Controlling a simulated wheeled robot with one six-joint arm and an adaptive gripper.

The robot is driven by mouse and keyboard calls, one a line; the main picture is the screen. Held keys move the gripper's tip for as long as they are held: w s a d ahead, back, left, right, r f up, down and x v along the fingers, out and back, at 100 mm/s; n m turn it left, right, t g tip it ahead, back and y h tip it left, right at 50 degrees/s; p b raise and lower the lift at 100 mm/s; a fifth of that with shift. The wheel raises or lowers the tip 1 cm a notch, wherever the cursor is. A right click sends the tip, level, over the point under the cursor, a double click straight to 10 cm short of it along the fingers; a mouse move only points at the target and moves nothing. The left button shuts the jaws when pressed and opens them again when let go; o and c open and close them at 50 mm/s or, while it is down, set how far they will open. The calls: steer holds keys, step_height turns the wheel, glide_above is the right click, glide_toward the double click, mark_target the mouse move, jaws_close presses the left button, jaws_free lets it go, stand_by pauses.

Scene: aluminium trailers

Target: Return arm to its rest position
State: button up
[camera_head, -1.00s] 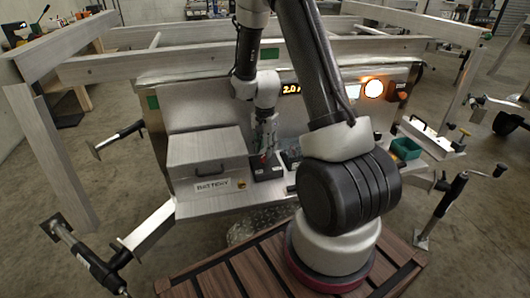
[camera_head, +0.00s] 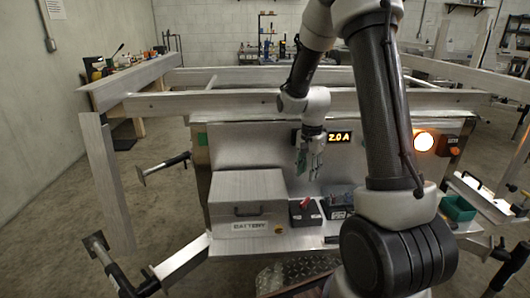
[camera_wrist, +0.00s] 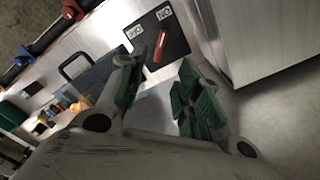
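My gripper (camera_head: 309,166) hangs from my raised arm in front of the trailer's metal panel, just below the display reading 2.0 A. In the wrist view my gripper (camera_wrist: 162,85) shows two green-padded fingers spread apart with nothing between them. Below it in the head view, a black switch box (camera_head: 305,217) with a red part on top stands on the trailer shelf, apart from the fingers. The wrist view shows this black box (camera_wrist: 172,42) with its red lever and two white labels. My upper arm hides part of the panel at the right.
A silver battery box (camera_head: 248,188) stands left of the switch box. A second dark box (camera_head: 338,205) is to its right. Trailer beams (camera_head: 240,102) run behind my arm. An orange lamp (camera_head: 424,142) glows at right, above a green bin (camera_head: 458,208).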

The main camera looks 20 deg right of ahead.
steer(key=s+a+r+n+t, duration=0.2)
steer(key=s+r+n, duration=0.4)
steer(key=s+r, duration=0.4)
steer(key=s+a+r+n+t, duration=0.2)
steer(key=s+r+n, duration=0.4)
steer(key=s+r, duration=0.5)
steer(key=s, duration=0.3)
steer(key=shift+s+a+r, duration=0.15)
steer(key=shift+a+r, duration=0.1)
steer(key=shift+a, duration=0.15)
stand_by(0.7)
